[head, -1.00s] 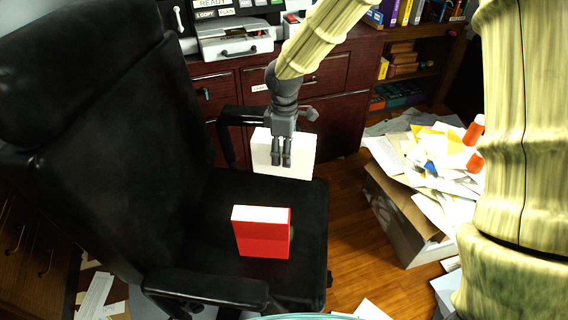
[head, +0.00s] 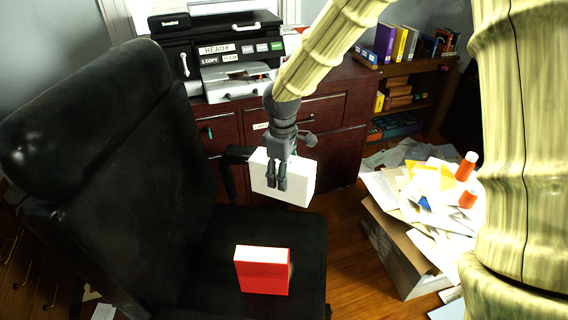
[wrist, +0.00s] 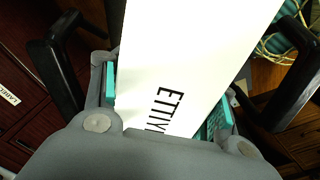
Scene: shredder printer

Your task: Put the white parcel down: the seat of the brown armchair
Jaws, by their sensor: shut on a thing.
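The white parcel (head: 300,180) is a white block, held in the air near the far armrest of the chair in the head view. My gripper (head: 277,184) is shut on it. In the wrist view the parcel (wrist: 190,60) fills the middle between my gripper's teal finger pads (wrist: 163,108), with dark lettering on its face. The armchair (head: 100,130) looks black here, with a tall back and a dark seat (head: 222,245). A red box (head: 262,272) stands on the seat, below and nearer than the parcel.
A dark wooden cabinet (head: 335,115) stands behind the chair, with a printer (head: 235,82) on it. A box heaped with papers (head: 395,250) stands to the right, with orange bottles (head: 466,166). Seat area around the red box is bare.

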